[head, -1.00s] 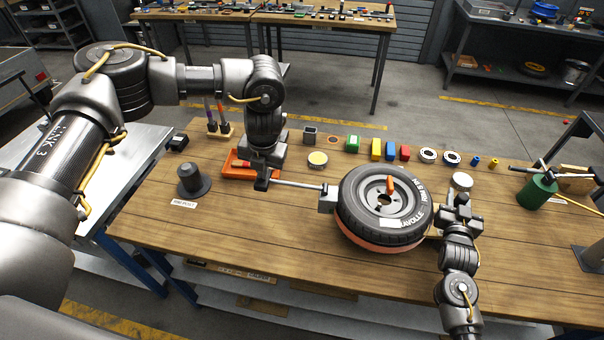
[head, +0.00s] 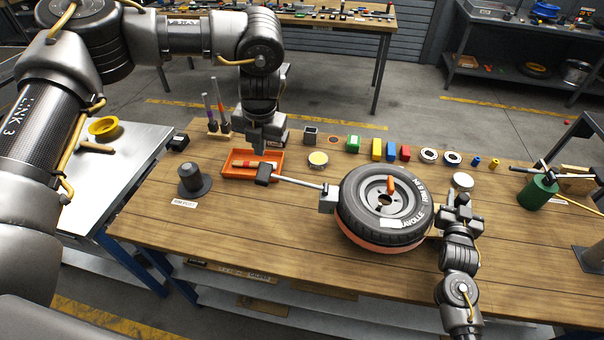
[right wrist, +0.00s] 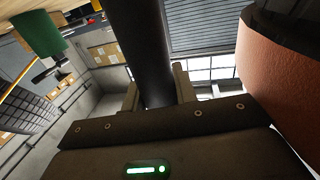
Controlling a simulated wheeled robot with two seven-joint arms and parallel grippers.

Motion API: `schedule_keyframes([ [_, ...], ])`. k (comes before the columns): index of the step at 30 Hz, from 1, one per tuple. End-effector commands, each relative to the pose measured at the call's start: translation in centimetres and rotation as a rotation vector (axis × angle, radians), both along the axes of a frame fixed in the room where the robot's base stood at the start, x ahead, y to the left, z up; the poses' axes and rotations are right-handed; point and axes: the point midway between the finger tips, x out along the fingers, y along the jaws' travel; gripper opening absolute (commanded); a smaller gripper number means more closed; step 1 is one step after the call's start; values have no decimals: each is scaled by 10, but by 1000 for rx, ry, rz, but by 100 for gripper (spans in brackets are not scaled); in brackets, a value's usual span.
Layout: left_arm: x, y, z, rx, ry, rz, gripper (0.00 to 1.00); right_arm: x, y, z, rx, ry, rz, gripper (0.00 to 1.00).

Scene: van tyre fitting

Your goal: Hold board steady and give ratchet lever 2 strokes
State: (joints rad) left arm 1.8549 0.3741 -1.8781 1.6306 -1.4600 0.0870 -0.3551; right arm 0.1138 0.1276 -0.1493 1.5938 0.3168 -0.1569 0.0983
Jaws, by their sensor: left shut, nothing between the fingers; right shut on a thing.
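The ratchet lever (head: 298,182) is a pale rod with a black grip (head: 265,174) at its left end. Its right end meets a grey block (head: 328,199) beside the tyre (head: 385,205). My left gripper (head: 258,150) is shut and empty, just above and behind the black grip; it looks apart from it. The tyre lies flat on an orange disc (head: 372,245). A light strip of board (head: 433,233) shows at the tyre's right. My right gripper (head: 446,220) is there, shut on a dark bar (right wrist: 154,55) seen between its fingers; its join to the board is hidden.
An orange tray (head: 238,173) lies behind the grip. A dark post (head: 193,181) stands left. Coloured blocks and rings line the bench's back. A green can (head: 538,192) stands right. The bench front (head: 300,262) is mostly clear.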

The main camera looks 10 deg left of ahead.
Motion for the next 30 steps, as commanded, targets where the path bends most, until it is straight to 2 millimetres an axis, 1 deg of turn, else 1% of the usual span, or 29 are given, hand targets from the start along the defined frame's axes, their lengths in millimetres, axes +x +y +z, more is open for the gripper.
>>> schedule_keyframes([
  [12, 0, 0, 0, 0, 0, 0, 0, 0, 1, -1, -1, 1, 1, 0],
  [13, 0, 0, 0, 0, 0, 0, 0, 0, 1, -1, -1, 1, 1, 32],
  [18, 0, 0, 0, 0, 0, 0, 0, 0, 0, 0, -1, 1, 1, 53],
  [26, 0, 0, 0, 0, 0, 0, 0, 0, 0, 0, 0, 0, 1, 53],
  [29, 0, 0, 0, 0, 0, 0, 0, -6, 1, -1, 0, 1, 1, 53],
  [30, 0, 0, 0, 0, 0, 0, 0, -10, 2, -1, 0, 1, 1, 53],
])
